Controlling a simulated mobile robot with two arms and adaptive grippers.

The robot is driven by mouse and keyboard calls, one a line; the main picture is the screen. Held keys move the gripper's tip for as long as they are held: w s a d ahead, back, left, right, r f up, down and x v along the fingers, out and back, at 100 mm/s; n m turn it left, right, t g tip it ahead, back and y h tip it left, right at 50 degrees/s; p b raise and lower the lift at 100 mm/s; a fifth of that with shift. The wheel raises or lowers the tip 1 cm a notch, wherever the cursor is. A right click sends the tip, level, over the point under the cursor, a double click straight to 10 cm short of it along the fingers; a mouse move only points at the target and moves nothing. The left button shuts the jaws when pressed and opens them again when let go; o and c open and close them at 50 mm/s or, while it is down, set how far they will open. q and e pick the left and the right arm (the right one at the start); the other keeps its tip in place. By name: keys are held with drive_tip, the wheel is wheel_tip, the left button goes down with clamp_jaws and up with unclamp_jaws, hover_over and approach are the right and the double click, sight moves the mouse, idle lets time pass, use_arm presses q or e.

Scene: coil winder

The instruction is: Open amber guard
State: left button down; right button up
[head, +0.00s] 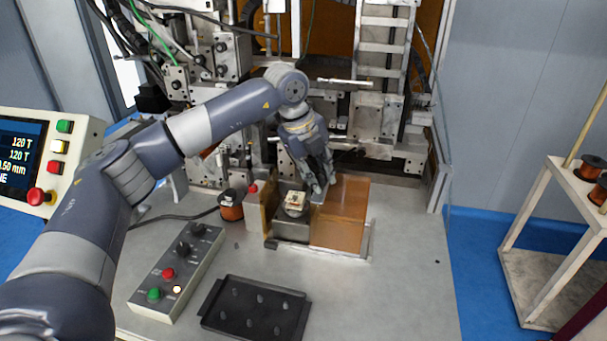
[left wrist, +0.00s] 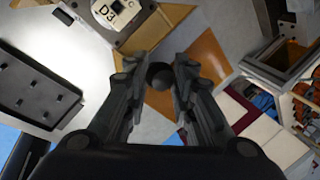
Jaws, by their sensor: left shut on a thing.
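The amber guard (head: 340,212) is a see-through orange-brown panel on the bench, at the right of a small metal fixture (head: 291,228). In the left wrist view, amber sheet (left wrist: 208,58) shows beyond the fingers. My left gripper (head: 319,192) reaches down at the guard's upper left edge. In the left wrist view, its fingers (left wrist: 160,84) close around a dark round knob (left wrist: 160,74). The knob's join to the guard is hidden. A pale part (head: 295,200) sits on the fixture, left of the gripper; it also shows in the wrist view, marked D3 (left wrist: 113,11). My right gripper is not in view.
A button box (head: 178,272) and a black tray (head: 257,309) with several pegs lie in front. A copper spool (head: 231,206) stands left of the fixture. The winder frame (head: 375,118) rises behind. The bench (head: 405,280) is clear at front right.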

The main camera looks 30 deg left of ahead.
use_arm(q)
drive_tip(key=shift+a+r, duration=0.1)
drive_tip(key=shift+a, duration=0.05)
drive_tip(key=c, duration=1.3)
unclamp_jaws()
drive_tip(key=v, duration=1.2)
